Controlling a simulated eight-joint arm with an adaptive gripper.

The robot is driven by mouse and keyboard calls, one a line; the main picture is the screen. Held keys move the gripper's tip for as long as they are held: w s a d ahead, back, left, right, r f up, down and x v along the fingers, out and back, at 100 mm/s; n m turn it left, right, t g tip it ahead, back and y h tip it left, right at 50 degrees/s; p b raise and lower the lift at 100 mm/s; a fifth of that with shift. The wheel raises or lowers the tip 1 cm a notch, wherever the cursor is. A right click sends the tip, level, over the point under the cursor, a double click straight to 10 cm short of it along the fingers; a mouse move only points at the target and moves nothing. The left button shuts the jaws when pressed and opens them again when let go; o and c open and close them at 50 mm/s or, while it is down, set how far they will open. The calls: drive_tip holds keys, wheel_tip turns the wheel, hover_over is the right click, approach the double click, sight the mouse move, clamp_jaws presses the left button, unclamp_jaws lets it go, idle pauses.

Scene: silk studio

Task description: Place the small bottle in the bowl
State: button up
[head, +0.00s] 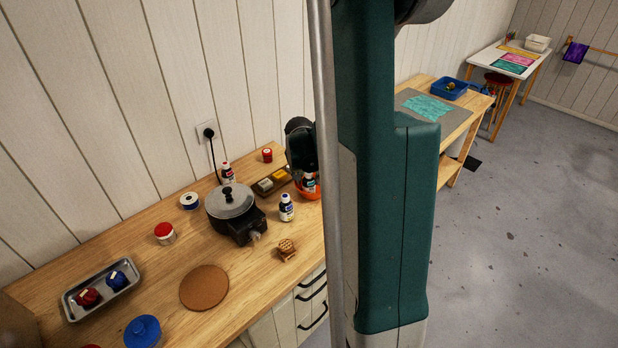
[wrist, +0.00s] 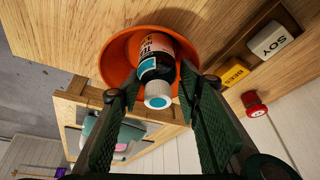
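The small bottle (wrist: 155,62) has a dark body, a label and a white cap with a teal top. In the wrist view it is inside the orange bowl (wrist: 112,57), its cap toward the camera. In the head view the bottle (head: 310,183) shows upright within the bowl (head: 309,195), below my dark gripper. Whether its base touches the bowl floor is hidden.
A tray with soy and bees blocks (wrist: 270,41) lies beside the bowl. A red-lidded jar (wrist: 255,103) is farther off. In the head view another bottle (head: 286,208), a lidded pot (head: 231,202) and a stack of small wooden pieces (head: 287,249) stand nearby. My arm hides part of the table's right end.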

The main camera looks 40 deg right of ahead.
drive_tip(key=shift+a+r, duration=0.1)
drive_tip(key=shift+r, duration=0.5)
drive_tip(key=v, duration=1.1)
drive_tip(key=shift+r+p, duration=0.2)
drive_tip(key=shift+p, duration=0.25)
drive_tip(key=shift+s, duration=0.1)
drive_tip(key=shift+a, duration=0.1)
drive_tip(key=s+a+r+n+t+y, duration=0.1)
drive_tip(key=s+a+r+n, duration=0.3)
drive_tip(key=a, duration=0.7)
drive_tip(key=a+r+n+t+y, duration=0.1)
drive_tip(key=a+r+n+t, duration=0.1)
drive_tip(key=a+r, duration=0.6)
drive_tip(key=s+a+n+t+y, duration=0.1)
drive_tip(key=s+a+n, duration=0.2)
drive_tip(key=a, duration=0.6)
drive_tip(key=s+a+n+y, duration=0.1)
drive_tip(key=s+a+n, duration=0.2)
drive_tip(key=s+a, duration=0.5)
drive_tip(key=shift+s+a+f+n+t, duration=0.2)
drive_tip(key=shift+s+a+n+t, duration=0.15)
drive_tip(key=shift+a, duration=0.65)
drive_tip(key=shift+f, duration=0.1)
